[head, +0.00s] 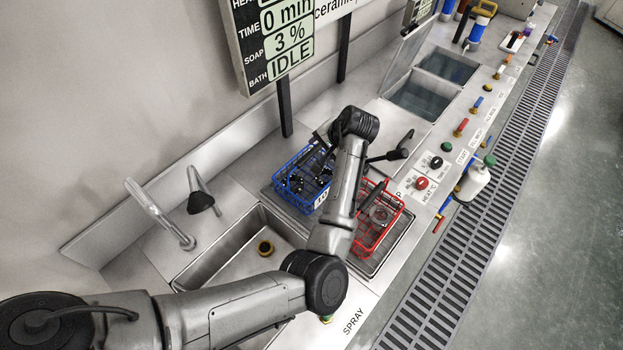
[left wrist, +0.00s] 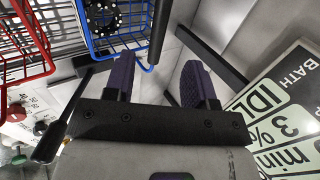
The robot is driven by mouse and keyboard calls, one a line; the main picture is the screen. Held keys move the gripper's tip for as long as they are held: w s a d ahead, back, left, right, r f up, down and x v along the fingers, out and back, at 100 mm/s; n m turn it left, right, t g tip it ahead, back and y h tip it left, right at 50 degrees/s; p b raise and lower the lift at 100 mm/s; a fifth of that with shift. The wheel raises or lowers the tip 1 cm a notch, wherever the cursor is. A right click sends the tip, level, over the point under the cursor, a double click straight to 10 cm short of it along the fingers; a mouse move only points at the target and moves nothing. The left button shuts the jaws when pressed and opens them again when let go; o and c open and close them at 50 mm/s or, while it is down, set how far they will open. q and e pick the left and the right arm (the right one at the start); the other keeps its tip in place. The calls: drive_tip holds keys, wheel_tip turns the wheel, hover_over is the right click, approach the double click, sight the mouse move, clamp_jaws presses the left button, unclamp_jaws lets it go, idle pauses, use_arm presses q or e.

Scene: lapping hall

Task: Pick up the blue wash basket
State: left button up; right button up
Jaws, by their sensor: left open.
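The blue wash basket (head: 290,189) is a wire basket with dark parts in it, on the wet bench behind my left forearm in the head view. Part of its blue wire wall shows in the left wrist view (left wrist: 84,22), with a black studded ring inside. My left gripper (left wrist: 160,82) is open, its two purple-black pads apart. One pad is close to the basket's blue wires; I cannot tell whether it touches. In the head view my left wrist is above the basket and hides part of it. My right gripper is not in view.
A red wire basket (head: 386,245) stands beside the blue one, on the right. A sink (head: 215,263) with a tap (head: 160,214) is at the left. A display panel (head: 238,45) on posts rises behind. Open tanks (head: 415,101) lie farther along the bench.

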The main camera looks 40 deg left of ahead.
sight(311, 154)
use_arm(q)
drive_tip(key=shift+b+x, duration=0.5)
drive_tip(key=shift+x, duration=4.8)
drive_tip(key=shift+d, duration=0.1)
clamp_jaws()
drive_tip(key=shift+w, duration=0.1)
